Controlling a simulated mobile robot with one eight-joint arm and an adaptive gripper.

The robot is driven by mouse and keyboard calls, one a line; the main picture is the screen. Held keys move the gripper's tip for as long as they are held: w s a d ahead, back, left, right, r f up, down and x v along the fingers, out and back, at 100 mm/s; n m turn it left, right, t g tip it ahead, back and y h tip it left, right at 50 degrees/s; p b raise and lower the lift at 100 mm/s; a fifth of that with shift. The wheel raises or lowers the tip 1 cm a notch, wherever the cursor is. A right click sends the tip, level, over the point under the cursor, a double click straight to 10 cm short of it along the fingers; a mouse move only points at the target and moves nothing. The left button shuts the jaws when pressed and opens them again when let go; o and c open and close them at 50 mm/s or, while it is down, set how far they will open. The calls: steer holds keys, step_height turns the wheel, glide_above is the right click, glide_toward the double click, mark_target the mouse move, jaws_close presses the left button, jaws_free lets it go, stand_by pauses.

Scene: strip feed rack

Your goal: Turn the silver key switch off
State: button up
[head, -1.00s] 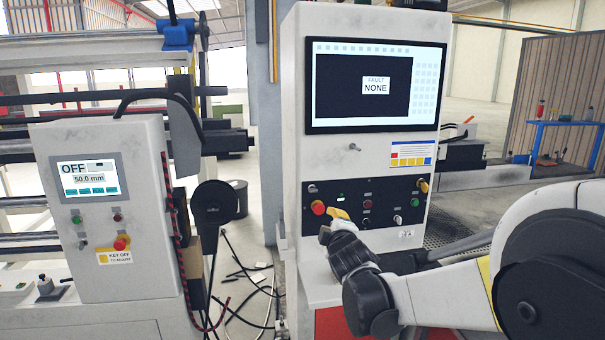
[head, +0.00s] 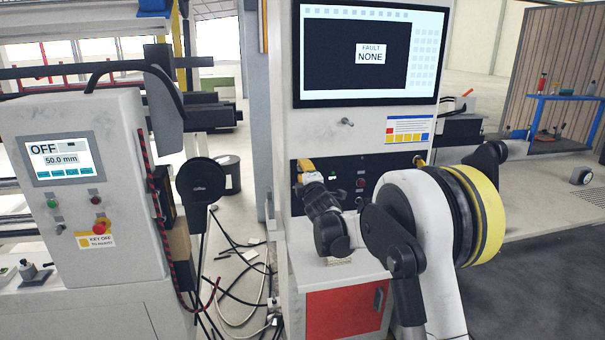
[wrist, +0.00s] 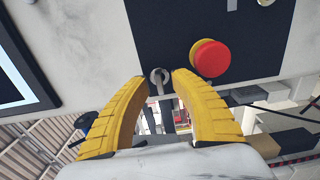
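The silver key switch (wrist: 158,76) shows in the wrist view on a dark panel, with its key handle pointing toward my gripper. My gripper (wrist: 160,82) has two yellow ribbed fingers, one on each side of the key. The fingers are apart, with a gap on either side of the key, and they hold nothing. In the head view my gripper (head: 304,168) is at the upper left end of the dark panel (head: 391,163) on the right cabinet. My wrist hides much of that panel, and the key cannot be made out there.
A red mushroom button (wrist: 210,58) with a yellow collar sits close beside the key. A screen (head: 370,55) reading "FAULT NONE" is above the panel. A left cabinet (head: 120,130) has a screen (head: 58,159) reading "OFF 50.0 mm". Cables (head: 235,275) lie on the floor between.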

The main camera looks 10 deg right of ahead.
steer(key=shift+w, duration=0.45)
jaws_close()
